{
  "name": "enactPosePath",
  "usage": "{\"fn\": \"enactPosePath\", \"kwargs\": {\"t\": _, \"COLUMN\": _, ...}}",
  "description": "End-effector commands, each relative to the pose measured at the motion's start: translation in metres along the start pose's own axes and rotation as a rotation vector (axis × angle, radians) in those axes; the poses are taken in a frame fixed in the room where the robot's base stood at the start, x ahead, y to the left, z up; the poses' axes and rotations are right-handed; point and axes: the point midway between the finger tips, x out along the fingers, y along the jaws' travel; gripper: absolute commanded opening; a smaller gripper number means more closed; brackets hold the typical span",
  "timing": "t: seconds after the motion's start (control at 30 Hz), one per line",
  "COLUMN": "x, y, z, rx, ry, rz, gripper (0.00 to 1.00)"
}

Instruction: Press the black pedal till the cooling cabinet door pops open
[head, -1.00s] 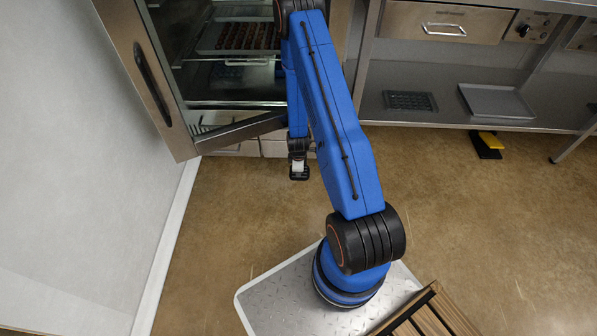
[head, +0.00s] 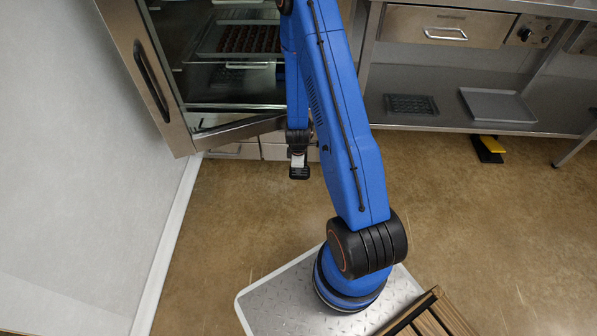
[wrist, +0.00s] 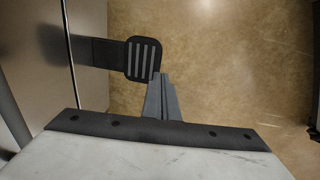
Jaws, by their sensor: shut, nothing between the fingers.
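The black pedal (head: 299,174) sits low at the foot of the cooling cabinet, and its ribbed pad (wrist: 144,59) shows in the wrist view. My gripper (head: 298,159) is just above and behind it in the head view. In the wrist view its fingers (wrist: 160,82) are shut and empty, with their tips by the pad's lower right edge. I cannot tell whether they touch it. The cabinet door (head: 153,75) stands ajar, its bottom rail angled out from the cabinet front. My arm hides the cabinet's right side.
A yellow and black pedal (head: 488,148) lies on the floor under the steel bench (head: 455,82) at right. A wall (head: 70,180) bounds the left. A slatted wooden thing (head: 430,318) is by my base. The middle floor is clear.

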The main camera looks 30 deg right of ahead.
Motion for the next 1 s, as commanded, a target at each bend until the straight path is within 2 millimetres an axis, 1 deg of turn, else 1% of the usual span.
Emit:
{"fn": "enactPosePath", "kwargs": {"t": 0.03, "x": -0.007, "y": -0.001, "z": 0.0, "rx": 0.001, "ry": 0.001, "rz": 0.001, "gripper": 0.0}}
{"fn": "enactPosePath", "kwargs": {"t": 0.1, "x": -0.014, "y": -0.003, "z": 0.0, "rx": 0.001, "ry": 0.001, "rz": 0.001, "gripper": 0.0}}
{"fn": "enactPosePath", "kwargs": {"t": 0.3, "x": -0.027, "y": -0.006, "z": 0.0, "rx": 0.001, "ry": 0.0, "rz": 0.001, "gripper": 0.0}}
{"fn": "enactPosePath", "kwargs": {"t": 0.5, "x": -0.031, "y": -0.007, "z": 0.0, "rx": 0.001, "ry": 0.0, "rz": 0.0, "gripper": 0.0}}
{"fn": "enactPosePath", "kwargs": {"t": 1.0, "x": -0.03, "y": -0.007, "z": 0.0, "rx": 0.001, "ry": 0.0, "rz": 0.0, "gripper": 0.0}}
